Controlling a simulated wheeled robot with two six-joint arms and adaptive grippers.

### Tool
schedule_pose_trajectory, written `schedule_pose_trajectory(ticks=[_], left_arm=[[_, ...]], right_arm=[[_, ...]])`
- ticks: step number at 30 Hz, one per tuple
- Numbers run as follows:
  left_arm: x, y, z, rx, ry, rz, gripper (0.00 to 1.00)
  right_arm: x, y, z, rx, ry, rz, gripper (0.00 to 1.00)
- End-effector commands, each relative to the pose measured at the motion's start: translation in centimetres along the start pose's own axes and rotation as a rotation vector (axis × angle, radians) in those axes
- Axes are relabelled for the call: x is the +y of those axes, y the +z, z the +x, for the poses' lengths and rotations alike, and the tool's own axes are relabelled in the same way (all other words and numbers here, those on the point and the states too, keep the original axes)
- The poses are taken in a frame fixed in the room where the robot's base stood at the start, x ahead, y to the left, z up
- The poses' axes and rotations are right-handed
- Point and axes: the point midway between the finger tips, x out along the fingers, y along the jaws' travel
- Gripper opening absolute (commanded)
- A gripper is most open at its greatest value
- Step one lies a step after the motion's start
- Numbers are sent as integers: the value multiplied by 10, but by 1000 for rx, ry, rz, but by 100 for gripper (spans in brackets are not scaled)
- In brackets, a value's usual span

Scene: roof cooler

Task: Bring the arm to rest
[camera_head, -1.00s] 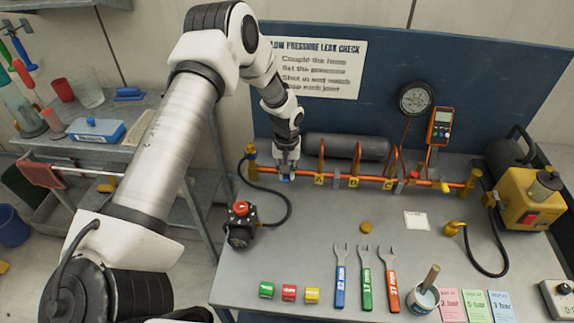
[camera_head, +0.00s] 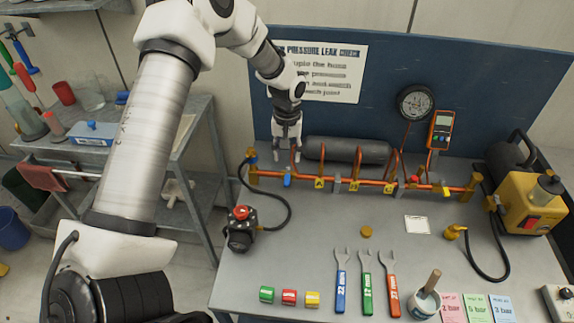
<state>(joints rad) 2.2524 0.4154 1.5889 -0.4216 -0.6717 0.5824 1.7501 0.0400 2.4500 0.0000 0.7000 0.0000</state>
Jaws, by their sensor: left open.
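My left arm comes in from the left and reaches over the bench. My left gripper (camera_head: 287,139) points down, open and empty, just above and behind the left part of the orange pipe rig (camera_head: 335,182). A blue piece (camera_head: 287,180) on the pipe shows below the gripper, apart from it. My right gripper is not in view.
The grey bench (camera_head: 310,245) carries a red-topped regulator (camera_head: 240,228), several wrenches (camera_head: 366,280), a pot with a brush (camera_head: 427,298) and a yellow pump (camera_head: 528,203). A blue back panel (camera_head: 410,60) stands behind. A side trolley (camera_head: 150,135) is at left.

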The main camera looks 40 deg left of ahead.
Motion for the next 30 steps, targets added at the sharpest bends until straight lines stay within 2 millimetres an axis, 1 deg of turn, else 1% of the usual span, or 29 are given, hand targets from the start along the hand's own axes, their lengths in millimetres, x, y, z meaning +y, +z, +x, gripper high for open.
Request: schedule_pose_trajectory(ticks=[1,3,6,20,22,24,30], left_arm=[[0,0,-9,2,1,0,44],[0,0,-17,0,0,0,44],[0,0,-22,-1,-1,0,44],[0,0,-22,-1,-1,0,44],[0,0,-25,-1,-1,0,44],[0,0,-35,-1,-1,0,44],[0,0,-80,-1,-1,0,44]], right_arm=[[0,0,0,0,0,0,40],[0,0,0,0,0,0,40],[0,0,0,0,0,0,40],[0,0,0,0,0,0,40],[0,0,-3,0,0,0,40],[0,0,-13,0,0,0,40],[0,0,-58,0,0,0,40]])
